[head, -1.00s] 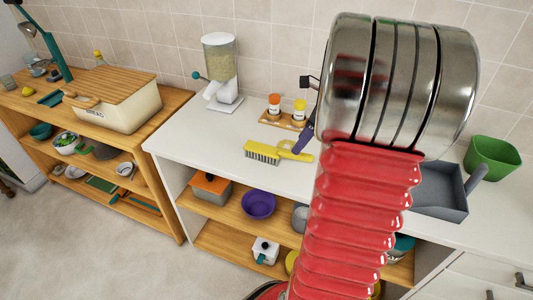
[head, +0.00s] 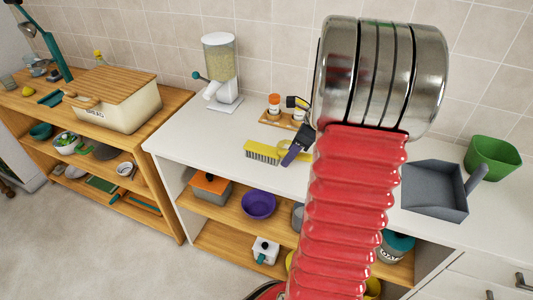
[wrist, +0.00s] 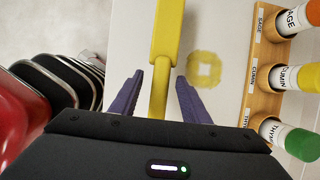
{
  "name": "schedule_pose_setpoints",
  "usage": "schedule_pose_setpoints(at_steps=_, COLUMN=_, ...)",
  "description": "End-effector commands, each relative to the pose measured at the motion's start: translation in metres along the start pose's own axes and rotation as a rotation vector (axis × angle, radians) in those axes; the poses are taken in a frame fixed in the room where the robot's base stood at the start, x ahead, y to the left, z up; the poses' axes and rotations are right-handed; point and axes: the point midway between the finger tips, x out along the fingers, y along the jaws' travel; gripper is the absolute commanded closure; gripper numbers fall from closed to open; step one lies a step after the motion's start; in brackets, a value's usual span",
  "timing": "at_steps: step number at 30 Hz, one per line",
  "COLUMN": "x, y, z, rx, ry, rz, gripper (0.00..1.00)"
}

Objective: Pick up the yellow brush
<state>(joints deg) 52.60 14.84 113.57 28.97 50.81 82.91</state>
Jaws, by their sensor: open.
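The yellow brush (head: 263,152) lies on the white counter in the head view, bristles to the left and handle to the right. My gripper (head: 288,161) is at the handle, and a purple finger hides part of it. In the wrist view, my gripper (wrist: 159,80) is open, with one purple finger on each side of the yellow handle (wrist: 165,40). The fingers look apart from the handle. The height of the fingertips above the counter is hard to tell.
A wooden spice rack (wrist: 262,80) with jars stands close to the right of my gripper in the wrist view. A grain dispenser (head: 220,75) stands further back left. A grey dustpan (head: 434,190) and a green bin (head: 492,158) are to the right. The counter left of the brush is clear.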

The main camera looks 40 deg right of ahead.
Motion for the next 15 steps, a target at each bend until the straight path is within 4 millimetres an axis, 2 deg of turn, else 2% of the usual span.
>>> schedule_pose_setpoints(at_steps=3, x=0.0074, y=0.0, z=0.0003, rx=-0.001, ry=0.0, rz=-0.001, gripper=0.58)
schedule_pose_setpoints(at_steps=15, x=0.0078, y=0.0, z=0.0002, rx=-0.001, ry=0.0, rz=-0.001, gripper=0.58)
